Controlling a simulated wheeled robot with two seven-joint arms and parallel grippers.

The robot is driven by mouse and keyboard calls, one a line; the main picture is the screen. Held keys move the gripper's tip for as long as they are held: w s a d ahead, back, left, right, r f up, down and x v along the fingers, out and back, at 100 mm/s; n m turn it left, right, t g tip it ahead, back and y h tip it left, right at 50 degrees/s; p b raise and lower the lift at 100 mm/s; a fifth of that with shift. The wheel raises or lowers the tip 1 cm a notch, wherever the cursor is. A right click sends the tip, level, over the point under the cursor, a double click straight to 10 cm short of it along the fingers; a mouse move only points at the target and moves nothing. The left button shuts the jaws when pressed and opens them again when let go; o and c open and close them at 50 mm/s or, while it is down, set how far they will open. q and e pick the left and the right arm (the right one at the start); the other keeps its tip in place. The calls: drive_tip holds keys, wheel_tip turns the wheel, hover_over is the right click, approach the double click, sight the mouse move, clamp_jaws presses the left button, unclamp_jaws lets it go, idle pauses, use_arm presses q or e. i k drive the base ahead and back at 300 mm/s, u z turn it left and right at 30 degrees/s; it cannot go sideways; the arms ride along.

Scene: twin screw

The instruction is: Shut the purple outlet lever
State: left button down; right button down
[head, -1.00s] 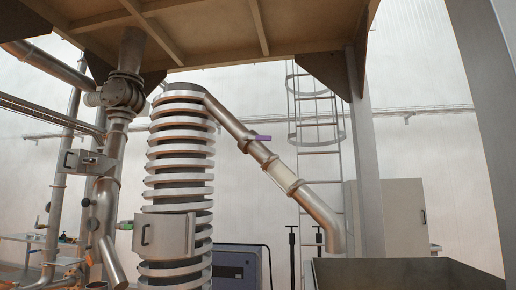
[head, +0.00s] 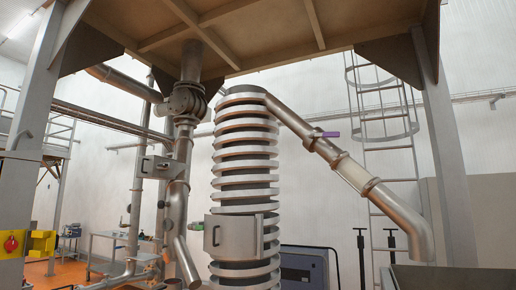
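The purple outlet lever (head: 331,134) is a small handle on the upper part of the sloping metal outlet pipe (head: 291,118) in the head view. It points to the right, roughly level, across the pipe's slope. The pipe runs down to the right from the top of the tall ribbed column (head: 245,150), past a pale section, to a bent end above a grey bin. Neither of my grippers shows in the head view.
The grey bin (head: 450,278) stands at the lower right. A caged ladder (head: 383,130) rises behind the pipe. A steel post (head: 450,150) stands on the right and another (head: 30,130) on the left. Pipes and a valve (head: 187,103) hang left of the column.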

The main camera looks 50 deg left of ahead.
sight(311, 134)
drive_tip(key=u, duration=0.2)
drive_tip(key=i, duration=1.65)
